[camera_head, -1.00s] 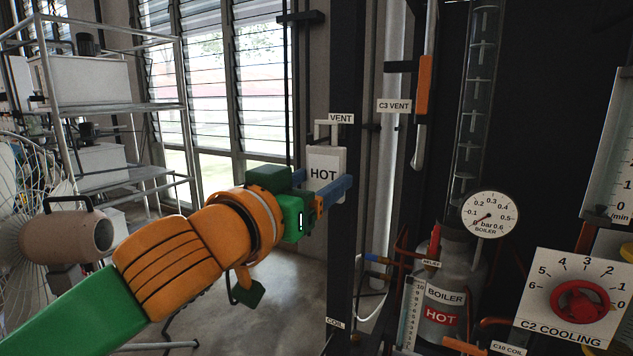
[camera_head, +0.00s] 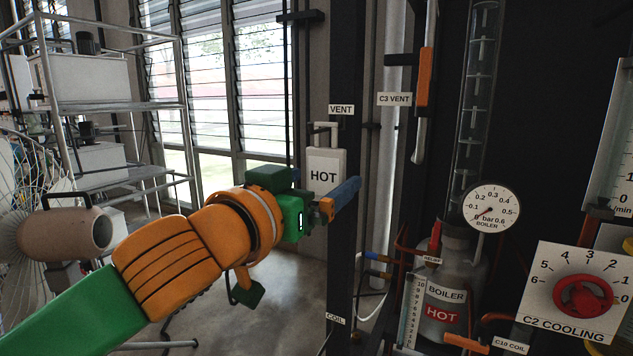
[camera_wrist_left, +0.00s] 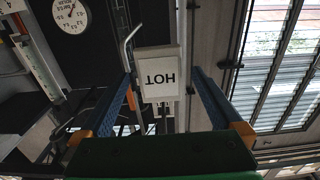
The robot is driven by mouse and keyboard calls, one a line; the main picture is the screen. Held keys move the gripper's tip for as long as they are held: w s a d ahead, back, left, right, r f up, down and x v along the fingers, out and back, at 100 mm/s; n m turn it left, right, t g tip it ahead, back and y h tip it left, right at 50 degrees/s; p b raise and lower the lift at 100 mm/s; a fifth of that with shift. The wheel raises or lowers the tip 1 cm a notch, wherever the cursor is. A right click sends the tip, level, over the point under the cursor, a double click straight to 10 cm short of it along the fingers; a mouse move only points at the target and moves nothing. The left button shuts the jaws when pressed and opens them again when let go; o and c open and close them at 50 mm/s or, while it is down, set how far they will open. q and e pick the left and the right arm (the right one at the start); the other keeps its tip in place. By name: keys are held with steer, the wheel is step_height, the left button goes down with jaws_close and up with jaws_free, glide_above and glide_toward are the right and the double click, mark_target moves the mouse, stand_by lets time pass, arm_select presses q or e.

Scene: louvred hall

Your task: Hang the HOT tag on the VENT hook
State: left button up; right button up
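The white HOT tag (camera_head: 324,168) is upright below the VENT label (camera_head: 341,109), against the dark post in the head view. Its pale loop (camera_head: 322,128) rises to just under that label. The VENT hook is not clearly distinct, so I cannot tell how the loop sits on it. My left gripper (camera_head: 330,183) is at the tag, with a blue finger on its right. In the left wrist view, the tag (camera_wrist_left: 158,75) appears upside down between the spread blue fingers (camera_wrist_left: 163,85), with gaps on both sides. My right gripper is not in view.
The dark post (camera_head: 343,240) stands directly behind the tag. The boiler (camera_head: 443,290), gauge (camera_head: 491,208) and C2 COOLING dial (camera_head: 580,298) crowd the right. A metal rack (camera_head: 183,120) and a fan (camera_head: 70,235) stand left. Open floor lies below my left arm.

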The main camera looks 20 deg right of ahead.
arm_select(q)
steer(key=shift+s+a+f+b, duration=0.15)
steer(key=shift+a+b, duration=0.05)
steer(key=shift+b, duration=0.2)
steer(key=b+v, duration=0.7)
steer(key=v, duration=0.6)
steer(key=shift+s+a, duration=0.25)
steer(key=shift+d, duration=0.1)
